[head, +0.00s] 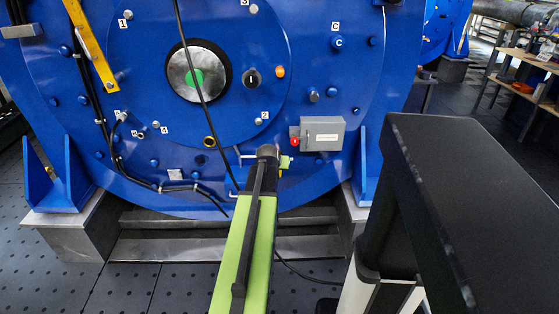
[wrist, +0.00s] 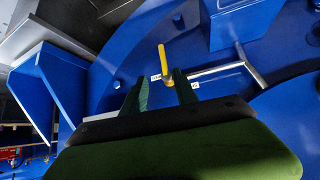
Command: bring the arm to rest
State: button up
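My arm runs up from the bottom of the head view, green with a black bar. Its end, my gripper (head: 284,163), is close to the lower front of the large blue motor (head: 330,60). In the wrist view my gripper (wrist: 161,80) shows two dark green fingers standing apart, with nothing visibly held. A yellow lever (wrist: 164,60) and a metal rod (wrist: 215,70) show just beyond the fingertips, against blue metal. I cannot tell whether the fingers touch the lever.
A grey box (head: 325,133) with a red knob (head: 295,141) is right of my gripper. A yellow bar (head: 92,45) and black cables are at the motor's left. Blue brackets (head: 58,178) flank its base. A shelf (head: 525,80) stands far right. Dark floor (head: 110,290) is clear at lower left.

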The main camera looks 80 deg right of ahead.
jog(key=shift+v, duration=0.95)
